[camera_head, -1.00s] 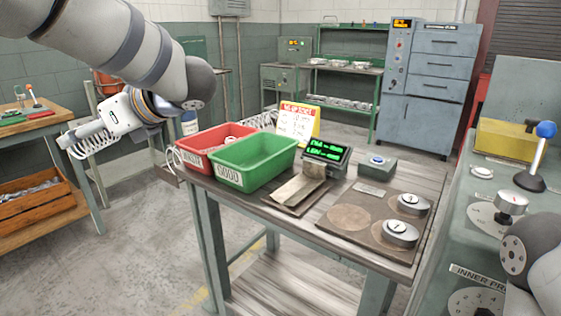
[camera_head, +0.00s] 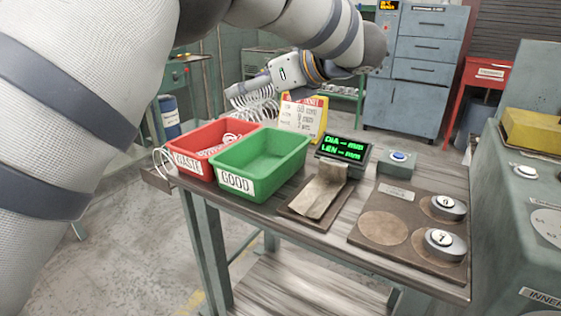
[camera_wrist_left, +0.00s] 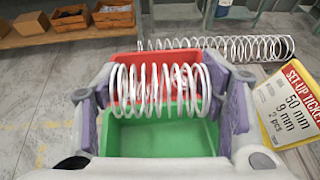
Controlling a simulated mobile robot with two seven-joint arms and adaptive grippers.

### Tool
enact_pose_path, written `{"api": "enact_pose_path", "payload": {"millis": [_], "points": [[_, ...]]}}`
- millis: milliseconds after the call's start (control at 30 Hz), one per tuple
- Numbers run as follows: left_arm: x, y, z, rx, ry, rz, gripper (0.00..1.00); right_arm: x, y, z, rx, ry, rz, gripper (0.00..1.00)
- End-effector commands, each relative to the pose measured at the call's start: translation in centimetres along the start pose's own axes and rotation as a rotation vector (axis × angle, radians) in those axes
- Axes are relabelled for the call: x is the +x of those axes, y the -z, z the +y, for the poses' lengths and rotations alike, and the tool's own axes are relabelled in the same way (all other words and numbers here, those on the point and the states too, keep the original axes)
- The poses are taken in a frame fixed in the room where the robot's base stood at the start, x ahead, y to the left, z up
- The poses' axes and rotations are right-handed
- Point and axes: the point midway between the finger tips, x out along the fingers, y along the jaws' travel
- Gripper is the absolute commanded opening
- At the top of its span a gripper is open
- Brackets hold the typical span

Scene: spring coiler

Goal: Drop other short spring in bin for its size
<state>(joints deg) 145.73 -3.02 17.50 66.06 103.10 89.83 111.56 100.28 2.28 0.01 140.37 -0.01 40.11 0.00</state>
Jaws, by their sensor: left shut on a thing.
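My left gripper (camera_head: 243,90) is behind the bins in the head view, shut on a short white coil spring (camera_wrist_left: 160,90). In the left wrist view the spring lies crosswise between the fingers. Beyond it are the green GOOD bin (camera_head: 260,190) and the red WASTE bin (camera_head: 190,170), which stand side by side on the table. In the wrist view the green bin (camera_wrist_left: 160,140) looks empty. White coils (camera_head: 218,145) lie in the red bin. My right gripper is out of view.
A long white spring (camera_wrist_left: 265,47) lies beyond the bins. The yellow set-up ticket (camera_head: 302,115) stands behind the green bin. Round weights (camera_head: 445,243) sit on a plate at the right. A loose coil (camera_head: 162,158) is beside the red bin.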

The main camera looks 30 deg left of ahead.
Motion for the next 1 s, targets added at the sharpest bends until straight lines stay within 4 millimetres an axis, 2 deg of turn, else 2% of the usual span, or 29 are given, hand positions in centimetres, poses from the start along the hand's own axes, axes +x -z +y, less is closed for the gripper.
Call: {"api": "enact_pose_path", "payload": {"millis": [233, 400, 733, 767, 800, 867, 1000], "points": [[1.4, 3.5, -0.1, 0.008, -0.003, 0.0, 0.32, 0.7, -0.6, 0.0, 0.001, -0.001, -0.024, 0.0], [2.1, 5.1, 0.0, 0.004, -0.002, 0.0, 0.32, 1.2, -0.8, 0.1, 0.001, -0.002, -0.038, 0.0], [2.2, 5.3, 0.0, -0.001, 0.0, -0.001, 0.32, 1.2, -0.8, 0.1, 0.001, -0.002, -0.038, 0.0], [2.2, 5.3, 0.0, -0.001, 0.001, -0.001, 0.69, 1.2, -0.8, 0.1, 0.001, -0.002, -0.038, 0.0], [2.2, 5.3, 0.0, -0.001, 0.0, -0.001, 0.78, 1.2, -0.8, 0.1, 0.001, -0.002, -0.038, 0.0], [2.2, 5.3, 0.0, -0.001, 0.0, -0.001, 0.88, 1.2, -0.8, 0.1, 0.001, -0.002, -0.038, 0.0], [2.2, 5.3, 0.0, -0.001, 0.0, 0.0, 0.88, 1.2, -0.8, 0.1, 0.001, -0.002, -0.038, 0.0]]}}
